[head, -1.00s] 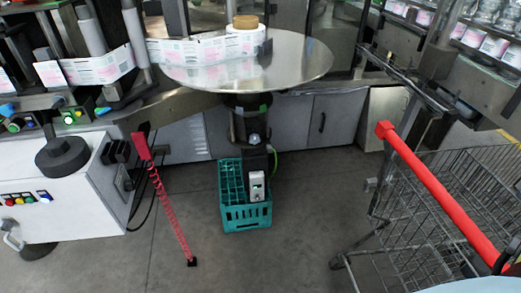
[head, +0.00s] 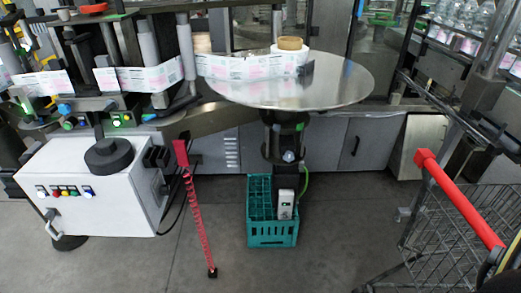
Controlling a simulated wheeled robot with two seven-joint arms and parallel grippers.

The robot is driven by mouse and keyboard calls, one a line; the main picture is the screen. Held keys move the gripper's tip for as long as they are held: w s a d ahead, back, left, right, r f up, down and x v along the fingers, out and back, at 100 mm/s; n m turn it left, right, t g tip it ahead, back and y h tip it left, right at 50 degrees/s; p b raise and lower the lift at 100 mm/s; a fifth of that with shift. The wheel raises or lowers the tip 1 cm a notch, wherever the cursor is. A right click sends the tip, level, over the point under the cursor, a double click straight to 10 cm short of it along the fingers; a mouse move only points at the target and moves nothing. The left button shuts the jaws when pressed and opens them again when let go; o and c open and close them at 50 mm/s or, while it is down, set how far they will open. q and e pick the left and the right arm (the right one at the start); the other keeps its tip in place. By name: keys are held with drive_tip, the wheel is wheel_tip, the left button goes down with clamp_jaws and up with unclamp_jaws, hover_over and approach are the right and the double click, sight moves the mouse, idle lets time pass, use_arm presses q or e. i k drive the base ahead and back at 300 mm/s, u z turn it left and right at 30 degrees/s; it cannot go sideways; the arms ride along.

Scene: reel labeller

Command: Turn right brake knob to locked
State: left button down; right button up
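The reel labeller stands at the left and centre, with a label web (head: 145,78) running across it. On its front edge are small control boxes with green lights, one at the left (head: 70,124) and one further right (head: 123,120). A blue knob (head: 64,108) sits by the left box, and another small blue part (head: 149,117) sits right of the other box. They are too small to tell which is the right brake knob or how it is turned. Neither of my grippers is in view.
A round steel table (head: 300,85) stands at the centre, with a teal crate (head: 272,238) below it. A white cabinet (head: 95,200) with coloured buttons is at the left. A red coiled cord (head: 198,215) reaches the floor. A red-handled trolley (head: 465,205) is at the right.

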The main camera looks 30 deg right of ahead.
sight(289, 156)
drive_tip(key=z, duration=0.35)
drive_tip(key=i, duration=0.85)
drive_tip(key=z, duration=0.7)
